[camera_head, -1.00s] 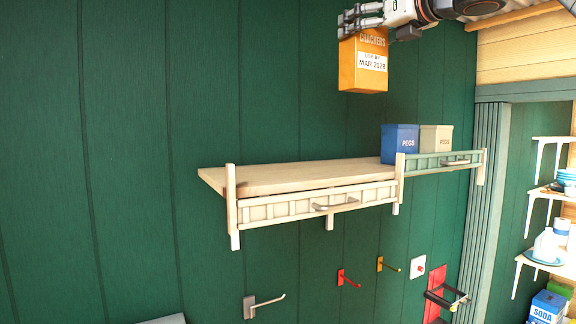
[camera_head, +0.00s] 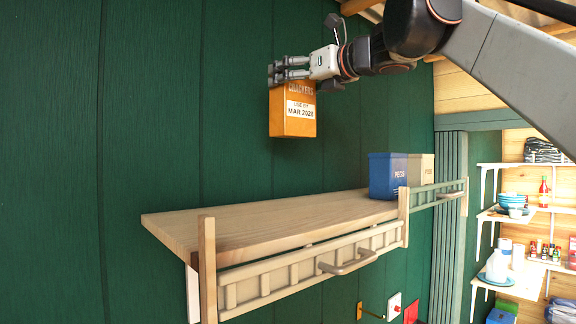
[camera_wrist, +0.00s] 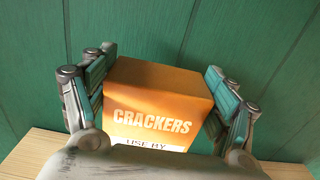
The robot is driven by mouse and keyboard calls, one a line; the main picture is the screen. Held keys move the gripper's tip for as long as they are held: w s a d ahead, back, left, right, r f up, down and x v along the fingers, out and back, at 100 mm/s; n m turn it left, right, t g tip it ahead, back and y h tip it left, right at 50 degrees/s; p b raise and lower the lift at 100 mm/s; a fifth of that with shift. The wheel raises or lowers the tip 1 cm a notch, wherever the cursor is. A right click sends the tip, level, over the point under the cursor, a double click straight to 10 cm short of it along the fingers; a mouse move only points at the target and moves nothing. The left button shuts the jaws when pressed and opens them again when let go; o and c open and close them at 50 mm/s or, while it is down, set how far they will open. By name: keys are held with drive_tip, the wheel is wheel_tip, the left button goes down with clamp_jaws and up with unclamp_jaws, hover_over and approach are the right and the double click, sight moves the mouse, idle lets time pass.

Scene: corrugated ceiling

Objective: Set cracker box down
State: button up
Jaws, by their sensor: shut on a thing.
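The orange cracker box (camera_head: 292,121) hangs upright above the left part of the wooden wall shelf (camera_head: 270,222), with a clear gap below it. Its label reads "USE BY MAR 2028". My gripper (camera_head: 283,76) is shut on the top of the box. In the wrist view, my gripper's fingers (camera_wrist: 160,95) sit on both sides of the box (camera_wrist: 155,95), and the shelf (camera_wrist: 30,155) shows below. The lower part of the box is hidden there.
A blue pegs box (camera_head: 388,176) and a cream box (camera_head: 420,168) stand at the shelf's right end. A railing with a handle (camera_head: 347,262) runs along the front edge. The shelf's left and middle are bare. Side shelves (camera_head: 505,218) hold dishes and bottles.

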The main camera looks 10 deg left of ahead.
wheel_tip(320, 180, down, 16)
drive_tip(key=shift+r, duration=0.15)
idle(0.4)
drive_tip(key=shift+s+d, duration=0.1)
drive_tip(key=o, duration=1.7)
drive_tip(key=b+v, duration=0.2)
drive_tip(key=v, duration=1)
